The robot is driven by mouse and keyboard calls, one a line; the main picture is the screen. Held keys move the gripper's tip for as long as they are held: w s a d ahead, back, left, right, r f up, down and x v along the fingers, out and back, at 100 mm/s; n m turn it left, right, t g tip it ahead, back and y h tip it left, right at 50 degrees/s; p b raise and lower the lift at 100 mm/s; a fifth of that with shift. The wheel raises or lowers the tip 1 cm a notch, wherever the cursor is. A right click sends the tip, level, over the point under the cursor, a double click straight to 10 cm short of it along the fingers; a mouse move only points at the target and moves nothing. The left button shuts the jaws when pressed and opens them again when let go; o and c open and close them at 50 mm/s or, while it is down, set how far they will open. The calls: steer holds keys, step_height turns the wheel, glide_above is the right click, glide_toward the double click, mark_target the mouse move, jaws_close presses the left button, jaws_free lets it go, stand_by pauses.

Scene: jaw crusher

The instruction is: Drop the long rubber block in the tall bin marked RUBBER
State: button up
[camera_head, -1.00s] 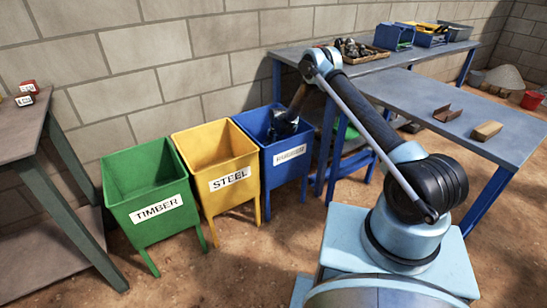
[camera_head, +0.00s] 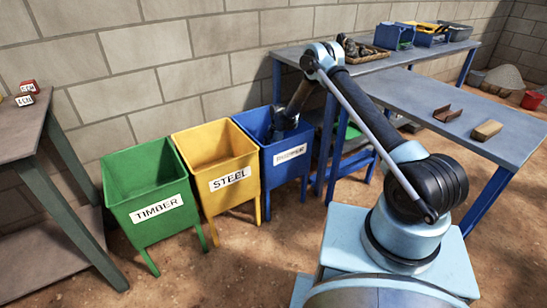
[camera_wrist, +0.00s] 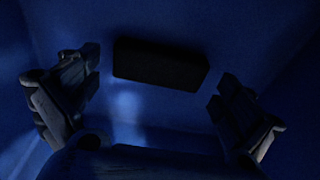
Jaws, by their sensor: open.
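The blue bin (camera_head: 290,160) stands at the right end of the bin row; its white label is too blurred to read for certain. My gripper (camera_head: 280,130) reaches down inside its open top. In the wrist view my gripper (camera_wrist: 155,95) has its two fingers spread wide apart, with nothing between them. A dark, long block (camera_wrist: 160,64) lies inside the blue bin (camera_wrist: 130,22), beyond the fingers and apart from both. The block is hidden by the bin walls in the head view.
A yellow STEEL bin (camera_head: 220,165) and a green TIMBER bin (camera_head: 150,190) stand to the left. A blue-grey table (camera_head: 440,100) at right holds a brown channel piece (camera_head: 447,114) and a tan block (camera_head: 487,130). Another table (camera_head: 20,130) stands at far left.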

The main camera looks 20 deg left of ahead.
step_height(320, 180, up, 10)
steer(key=w+d, duration=0.1)
steer(key=shift+w, duration=0.1)
stand_by(0.4)
